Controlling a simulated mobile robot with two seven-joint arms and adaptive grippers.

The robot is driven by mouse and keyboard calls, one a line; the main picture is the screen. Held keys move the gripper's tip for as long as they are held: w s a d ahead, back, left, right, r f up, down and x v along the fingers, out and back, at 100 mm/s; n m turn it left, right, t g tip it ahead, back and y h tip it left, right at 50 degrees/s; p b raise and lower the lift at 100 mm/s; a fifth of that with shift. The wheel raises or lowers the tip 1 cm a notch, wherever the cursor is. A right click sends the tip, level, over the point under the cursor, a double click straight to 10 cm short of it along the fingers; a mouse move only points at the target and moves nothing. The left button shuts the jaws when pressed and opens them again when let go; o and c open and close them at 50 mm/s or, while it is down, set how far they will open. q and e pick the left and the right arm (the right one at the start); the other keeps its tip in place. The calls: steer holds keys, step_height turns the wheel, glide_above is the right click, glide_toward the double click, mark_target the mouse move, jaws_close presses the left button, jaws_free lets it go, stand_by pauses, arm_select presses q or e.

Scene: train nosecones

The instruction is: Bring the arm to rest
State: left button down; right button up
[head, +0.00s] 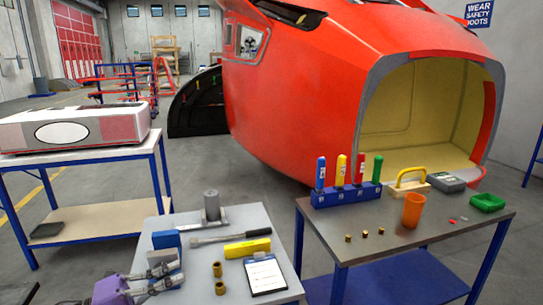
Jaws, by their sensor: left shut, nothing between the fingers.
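My left gripper (172,276) is low at the left of the near grey table (205,287), reaching in over its front left corner. Its fingers are shut with nothing seen between them. A blue block (166,240) stands just beyond the fingers; I cannot tell whether they touch it. My right gripper is not in view.
The near table holds a grey cylinder on a base, a wrench (230,235), a yellow block (247,248), brass fittings and a clipboard (265,276). The right table (405,250) carries a blue tool rack (347,196) and an orange cup (414,210). A red nosecone (300,110) stands behind.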

arm_select(q)
steer(key=s+d+f+n+t+y, duration=0.1)
steer(key=s+f+n+t+y, duration=0.3)
steer(key=f+n, duration=0.45)
steer(key=s+d+f+n+t+y, duration=0.1)
steer(key=s+f+n+t+y, duration=0.1)
steer(key=s+f+n+y, duration=0.6)
steer(key=s+f+n+g+y, duration=0.2)
steer(key=s+f+n, duration=0.3)
steer(key=s+f, duration=0.3)
steer(key=s+d+f+n+g+y+p, duration=0.1)
steer(key=s+f+n+g, duration=0.4)
steer(key=s, duration=0.9)
steer(key=shift+s+f+n+y, duration=0.25)
steer(key=shift+f+n+y, duration=0.55)
steer(key=shift+f, duration=1)
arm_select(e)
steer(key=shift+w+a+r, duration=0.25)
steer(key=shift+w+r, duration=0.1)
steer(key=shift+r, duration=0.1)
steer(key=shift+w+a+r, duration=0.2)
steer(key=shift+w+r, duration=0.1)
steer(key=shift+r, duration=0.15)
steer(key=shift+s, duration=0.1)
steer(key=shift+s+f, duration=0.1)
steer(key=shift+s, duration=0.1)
